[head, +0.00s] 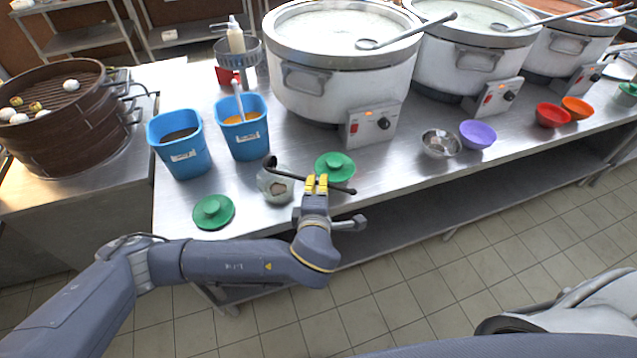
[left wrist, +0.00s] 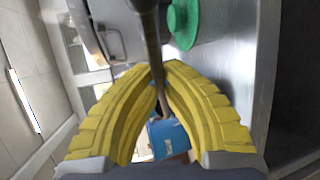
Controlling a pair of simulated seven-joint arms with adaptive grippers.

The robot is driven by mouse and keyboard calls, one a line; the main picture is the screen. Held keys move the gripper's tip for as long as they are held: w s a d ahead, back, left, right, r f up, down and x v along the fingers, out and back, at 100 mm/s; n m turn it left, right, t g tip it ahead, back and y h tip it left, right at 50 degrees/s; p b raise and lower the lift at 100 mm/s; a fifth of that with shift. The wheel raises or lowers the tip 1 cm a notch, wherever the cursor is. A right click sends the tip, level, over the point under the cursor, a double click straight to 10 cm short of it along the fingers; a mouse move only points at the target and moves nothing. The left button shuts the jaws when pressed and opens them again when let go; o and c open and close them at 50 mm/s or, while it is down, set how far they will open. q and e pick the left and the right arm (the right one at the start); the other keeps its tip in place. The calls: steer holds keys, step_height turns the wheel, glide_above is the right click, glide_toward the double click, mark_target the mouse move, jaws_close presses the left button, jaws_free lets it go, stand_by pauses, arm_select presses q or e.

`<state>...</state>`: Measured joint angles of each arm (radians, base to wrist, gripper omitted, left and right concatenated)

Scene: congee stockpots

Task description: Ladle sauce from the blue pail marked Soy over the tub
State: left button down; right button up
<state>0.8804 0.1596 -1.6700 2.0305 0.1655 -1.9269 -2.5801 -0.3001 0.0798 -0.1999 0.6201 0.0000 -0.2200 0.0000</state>
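My left gripper (head: 316,184) has yellow fingers that close around the dark handle of a ladle (head: 340,188), at the table's front edge. The left wrist view shows the handle (left wrist: 146,22) passing between the fingertips (left wrist: 164,76). The ladle's curved dark end (head: 269,161) is over or beside a pale grey tub (head: 266,186), left of the gripper; the exact contact is unclear. A blue pail with dark liquid (head: 182,162) stands farther left. A second blue pail, with orange liquid (head: 247,142) and a pale handle, stands beside it. Their labels are too small to read. My right gripper is out of view.
Green lids lie left of the tub (head: 213,212) and behind the gripper (head: 336,166). Large stockpots (head: 330,95) line the back. A steel bowl (head: 440,144) and a purple bowl (head: 478,134) sit to the right. A bamboo steamer (head: 75,130) is at left.

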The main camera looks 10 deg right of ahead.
arm_select(q)
steer(key=shift+r, duration=3)
steer(key=w+a+r+n+g+h, duration=0.5)
steer(key=w+a+r+n, duration=0.6)
steer(key=a+r, duration=0.2)
steer(key=shift+w+a+r, duration=0.15)
steer(key=shift+a+r, duration=0.15)
steer(key=shift+r, duration=0.85)
steer(key=shift+g, duration=0.3)
steer(key=shift+r, duration=0.1)
